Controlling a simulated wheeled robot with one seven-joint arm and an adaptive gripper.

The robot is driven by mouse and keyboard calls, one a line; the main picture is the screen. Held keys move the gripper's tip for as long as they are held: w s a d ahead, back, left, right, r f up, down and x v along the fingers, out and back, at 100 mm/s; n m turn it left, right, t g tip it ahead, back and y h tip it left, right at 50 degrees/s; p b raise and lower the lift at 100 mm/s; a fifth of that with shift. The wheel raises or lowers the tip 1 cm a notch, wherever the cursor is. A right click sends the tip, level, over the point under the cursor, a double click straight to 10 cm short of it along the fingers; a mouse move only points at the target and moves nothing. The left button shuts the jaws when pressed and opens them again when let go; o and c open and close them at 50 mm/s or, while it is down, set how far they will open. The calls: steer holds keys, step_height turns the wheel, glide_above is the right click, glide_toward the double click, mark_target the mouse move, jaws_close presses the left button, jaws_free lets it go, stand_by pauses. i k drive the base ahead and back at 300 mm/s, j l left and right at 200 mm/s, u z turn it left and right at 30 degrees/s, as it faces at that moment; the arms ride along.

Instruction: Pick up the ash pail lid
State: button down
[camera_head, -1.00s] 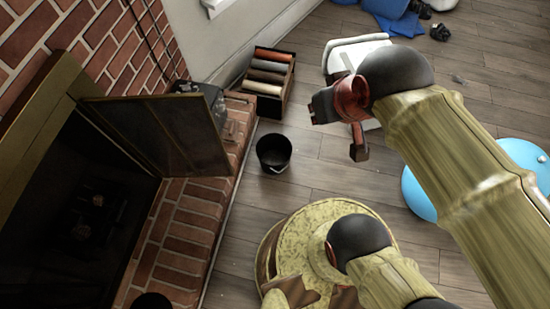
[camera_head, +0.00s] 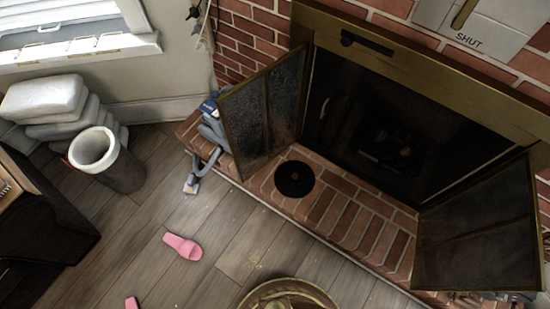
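The ash pail lid, a flat black disc (camera_head: 294,179), lies on the brick hearth (camera_head: 345,207) in front of the fireplace opening. It is just right of the open left fireplace door (camera_head: 258,118). A small darker round mark shows at its middle. My gripper and arm are not in view. The ash pail is not in view now.
The right fireplace door (camera_head: 475,240) stands open over the hearth. A blue-grey hand vacuum (camera_head: 211,130) sits at the hearth's left end. The floor before the hearth is mostly clear.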

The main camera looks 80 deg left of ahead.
mark_target(293, 179)
steer(key=u, duration=2.6)
steer(key=z, duration=3.05)
steer(key=u, duration=2)
steer(key=i+j+u, duration=0.1)
steer(key=u, duration=0.4)
steer(key=i+u, duration=0.15)
steer(key=u, duration=0.35)
steer(key=i+u, duration=0.15)
steer(key=u, duration=0.3)
steer(key=i+l+u, duration=0.1)
steer(key=u, duration=0.4)
steer(key=i+l, duration=0.2)
